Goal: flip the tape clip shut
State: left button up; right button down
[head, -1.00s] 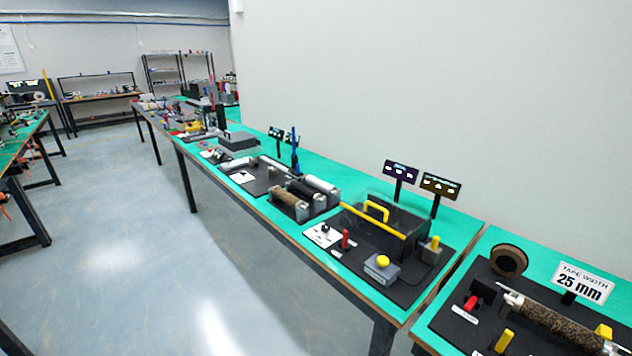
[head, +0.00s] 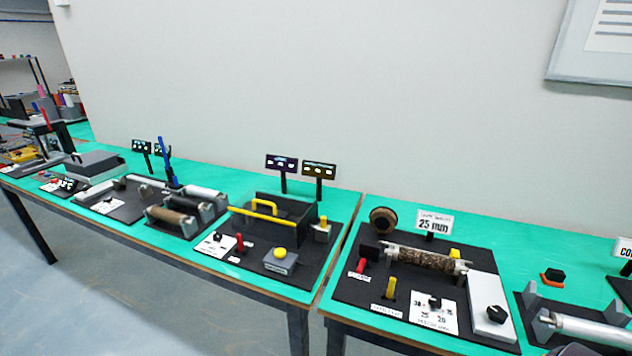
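The station with the "25 mm" tape width sign (head: 434,222) is right of centre in the head view. A brown tape roll (head: 383,220) stands upright at its back left. A speckled brown roller (head: 425,259) lies across its black board (head: 350,288). A red lever (head: 361,265) and a yellow lever (head: 390,289) stand in front, and a small yellow piece (head: 455,253) is at the roller's right end. I cannot tell which part is the tape clip, or whether it is open or shut. Neither of my grippers is in view.
A white box with a black knob (head: 490,312) is at the board's right. The neighbouring station to the left has a clear cover with a yellow handle (head: 262,212) and a yellow button (head: 280,253). A silver roller (head: 585,328) is at far right. Floor is free at lower left.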

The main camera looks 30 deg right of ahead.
aim_at(392, 280)
jog(key=z, duration=1.55)
